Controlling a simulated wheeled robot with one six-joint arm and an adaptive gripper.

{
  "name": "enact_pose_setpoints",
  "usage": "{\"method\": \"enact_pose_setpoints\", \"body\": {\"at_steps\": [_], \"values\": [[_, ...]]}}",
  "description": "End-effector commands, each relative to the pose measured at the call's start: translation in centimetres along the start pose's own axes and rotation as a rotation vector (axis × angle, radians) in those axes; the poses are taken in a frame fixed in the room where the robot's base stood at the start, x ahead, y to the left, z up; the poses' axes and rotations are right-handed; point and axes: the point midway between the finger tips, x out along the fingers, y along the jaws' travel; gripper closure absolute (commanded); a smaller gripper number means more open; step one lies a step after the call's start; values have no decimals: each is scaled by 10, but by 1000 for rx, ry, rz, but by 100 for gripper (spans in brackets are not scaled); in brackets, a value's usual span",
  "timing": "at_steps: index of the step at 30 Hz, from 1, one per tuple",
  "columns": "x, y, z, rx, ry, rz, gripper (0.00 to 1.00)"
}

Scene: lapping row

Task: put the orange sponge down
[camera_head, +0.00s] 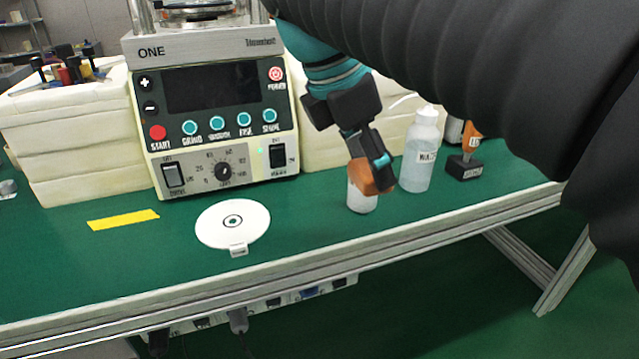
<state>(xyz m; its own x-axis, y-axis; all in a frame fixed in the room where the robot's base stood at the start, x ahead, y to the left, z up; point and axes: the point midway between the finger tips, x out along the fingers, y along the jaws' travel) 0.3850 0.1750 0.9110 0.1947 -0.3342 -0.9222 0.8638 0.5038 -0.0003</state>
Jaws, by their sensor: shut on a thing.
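The orange sponge (373,180) is between the fingertips of my gripper (371,163), which is shut on it. The sponge shows in front of the upper part of a small white container (361,204) on the green table (300,213). I cannot tell whether the sponge touches the container or hangs above it. My gripper points down, and its fingers hide part of the sponge.
A labelled white bottle (420,150) stands close to the right of my gripper. A dark block with an orange piece (471,140) is farther right. The lapping machine (215,120) stands behind left. A white disc (232,223) and yellow strip (123,219) lie on the table.

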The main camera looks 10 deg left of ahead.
Motion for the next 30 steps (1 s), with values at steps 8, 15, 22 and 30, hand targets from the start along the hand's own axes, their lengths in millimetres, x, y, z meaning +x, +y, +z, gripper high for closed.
{"method": "enact_pose_setpoints", "body": {"at_steps": [8,15,22,30], "values": [[15,43,-38,-25,-1,6,64],[32,84,-67,-27,-1,7,64],[41,103,-79,-23,0,8,64],[64,104,-88,-21,0,6,64]]}}
